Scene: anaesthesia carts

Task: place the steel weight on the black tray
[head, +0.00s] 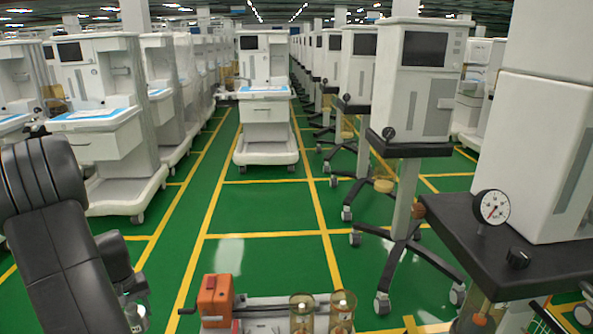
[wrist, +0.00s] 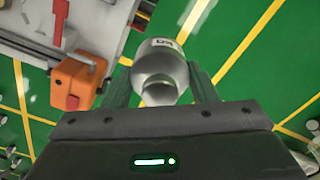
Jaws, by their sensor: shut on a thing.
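The steel weight (wrist: 160,68) is a shiny grey metal cylinder with a mark on its top end. My gripper (wrist: 161,84) is shut on it, with one finger on each side, in the wrist view. In the head view my gripper (head: 135,300) is at the lower left, partly cut off by the bottom edge, and the weight is hard to make out there.
An orange block (head: 215,300) and a pale bench with two amber jars (head: 302,312) stand low at bottom centre, right of my gripper. The block also shows in the wrist view (wrist: 76,83).

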